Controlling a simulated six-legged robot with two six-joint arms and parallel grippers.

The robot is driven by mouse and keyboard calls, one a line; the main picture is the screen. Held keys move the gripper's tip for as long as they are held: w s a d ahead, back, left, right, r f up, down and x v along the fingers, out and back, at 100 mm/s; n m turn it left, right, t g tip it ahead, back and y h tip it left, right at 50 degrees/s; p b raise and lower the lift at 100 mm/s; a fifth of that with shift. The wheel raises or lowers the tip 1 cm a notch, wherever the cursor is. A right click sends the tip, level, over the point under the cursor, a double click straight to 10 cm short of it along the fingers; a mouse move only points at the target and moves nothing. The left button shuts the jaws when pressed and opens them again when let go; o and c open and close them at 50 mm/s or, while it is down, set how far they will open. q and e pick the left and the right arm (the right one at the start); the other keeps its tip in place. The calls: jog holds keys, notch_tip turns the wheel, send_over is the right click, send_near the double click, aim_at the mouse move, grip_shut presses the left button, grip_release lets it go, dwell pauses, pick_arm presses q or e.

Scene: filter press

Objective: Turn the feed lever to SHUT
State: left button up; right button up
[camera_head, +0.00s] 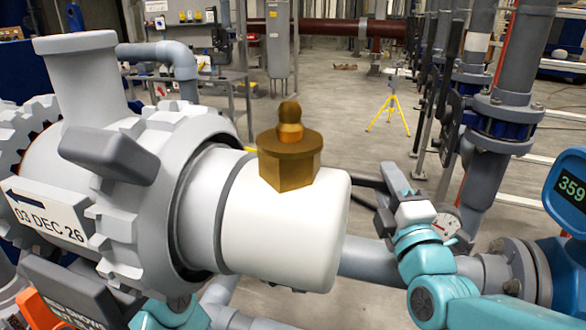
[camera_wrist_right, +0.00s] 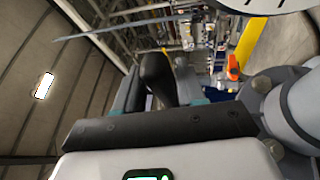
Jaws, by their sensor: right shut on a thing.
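My right gripper (camera_head: 384,200) is on the teal arm that comes in from the lower right, beyond the white pipe end (camera_head: 300,235). It is shut on a dark lever (camera_head: 364,183), which runs out from behind that pipe end. In the right wrist view a black rounded handle (camera_wrist_right: 157,76) stands between the dark fingers of the gripper (camera_wrist_right: 158,92). The lever's pivot is hidden, and I see no SHUT mark. A teal part of my left arm shows at the bottom of the head view; its gripper does not show.
A large grey clamp body (camera_head: 150,190) with a date label (camera_head: 45,215) and a brass fitting (camera_head: 290,150) fill the left and middle. A round gauge (camera_head: 447,224) is close beside my right gripper. A blue meter (camera_head: 568,190) reads 359 at the right edge.

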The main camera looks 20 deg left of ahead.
jog(key=shift+s+a+r, duration=0.1)
jog(key=shift+a+r, duration=0.05)
jog(key=shift+s+a, duration=0.1)
jog(key=shift+a, duration=0.05)
